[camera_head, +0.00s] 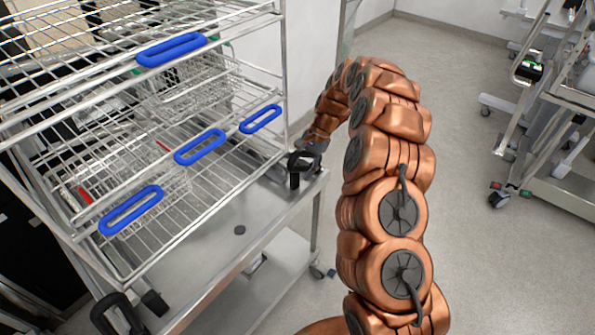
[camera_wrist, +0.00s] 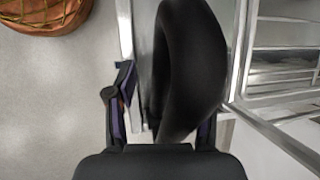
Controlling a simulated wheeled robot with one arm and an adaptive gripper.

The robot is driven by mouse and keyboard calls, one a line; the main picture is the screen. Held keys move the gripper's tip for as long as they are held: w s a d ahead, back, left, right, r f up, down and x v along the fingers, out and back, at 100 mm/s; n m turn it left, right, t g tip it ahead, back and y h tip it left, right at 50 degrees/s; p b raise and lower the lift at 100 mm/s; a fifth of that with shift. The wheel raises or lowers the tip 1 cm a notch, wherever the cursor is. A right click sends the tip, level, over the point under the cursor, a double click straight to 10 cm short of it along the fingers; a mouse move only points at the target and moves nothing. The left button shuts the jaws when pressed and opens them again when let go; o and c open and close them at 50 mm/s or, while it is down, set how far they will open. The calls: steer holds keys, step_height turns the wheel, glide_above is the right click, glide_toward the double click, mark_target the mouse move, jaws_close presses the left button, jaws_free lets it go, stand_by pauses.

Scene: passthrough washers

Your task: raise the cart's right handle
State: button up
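The cart (camera_head: 222,262) is a grey metal frame with a flat top that carries a wire rack. Its right handle (camera_head: 295,178) is a black loop at the cart's far right corner in the head view. My gripper (camera_head: 309,153) is right at this handle, and the two dark shapes overlap there. In the wrist view the handle (camera_wrist: 190,65) is a large black curved piece between my fingers. The left finger (camera_wrist: 122,100) stands apart from it with a gap. The right finger is mostly hidden behind the handle. The left handle (camera_head: 118,314) is a black loop at the near corner.
The wire rack (camera_head: 160,215) with several blue grips (camera_head: 200,147) stands on the cart's left part. Wire baskets sit inside it. Open grey floor (camera_head: 455,200) lies right of my arm. Another wheeled cart (camera_head: 565,150) stands at the far right.

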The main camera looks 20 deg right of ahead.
steer(key=shift+a+f, duration=0.1)
steer(key=shift+a, duration=0.05)
steer(key=w+d+r, duration=0.3)
steer(key=d+r, duration=0.1)
steer(key=d, duration=0.3)
steer(key=shift+d+r, duration=0.15)
steer(key=shift+d, duration=0.05)
stand_by(1.1)
stand_by(0.4)
